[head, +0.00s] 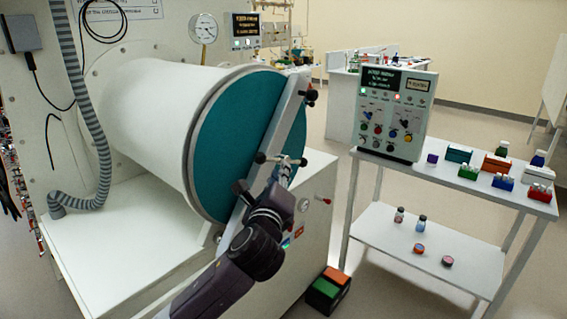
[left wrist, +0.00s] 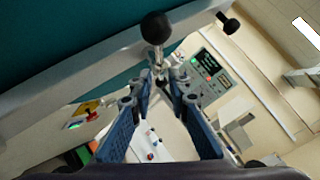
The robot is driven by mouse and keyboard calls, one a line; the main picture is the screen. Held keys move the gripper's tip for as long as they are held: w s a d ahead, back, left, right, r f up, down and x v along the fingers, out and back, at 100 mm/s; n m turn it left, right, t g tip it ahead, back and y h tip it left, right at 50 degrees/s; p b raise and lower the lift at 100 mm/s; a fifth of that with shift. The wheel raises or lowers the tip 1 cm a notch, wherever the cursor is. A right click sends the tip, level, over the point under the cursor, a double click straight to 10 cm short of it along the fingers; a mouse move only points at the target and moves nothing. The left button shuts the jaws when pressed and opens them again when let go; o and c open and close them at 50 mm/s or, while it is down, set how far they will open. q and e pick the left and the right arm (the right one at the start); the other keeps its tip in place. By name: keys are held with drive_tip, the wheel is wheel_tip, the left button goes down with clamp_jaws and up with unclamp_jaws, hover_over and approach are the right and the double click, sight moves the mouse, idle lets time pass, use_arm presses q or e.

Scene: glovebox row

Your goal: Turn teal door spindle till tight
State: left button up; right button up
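The teal door (head: 238,140) closes the end of the white chamber drum, with a grey bar running diagonally across it. The spindle handle (head: 283,160) sits at the bar's middle, a short metal crossbar with dark knobs at its ends. One black knob (left wrist: 155,27) of it shows large in the left wrist view. My left gripper (head: 285,177) is at the spindle from the front; its blue fingers (left wrist: 163,82) close in around the spindle's metal at their tips. Part of the spindle is hidden by the gripper. My right gripper shows in neither view.
A white cart (head: 370,225) at the right bears a control box (head: 394,112) and several small coloured blocks and vials. A green and orange box (head: 328,291) stands on the floor near my arm. A ribbed grey hose (head: 97,130) hangs left of the drum.

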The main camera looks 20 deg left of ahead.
use_arm(q)
drive_tip(key=shift+p+x, duration=0.4)
drive_tip(key=shift+x, duration=3.15)
drive_tip(key=shift+c, duration=0.4)
clamp_jaws()
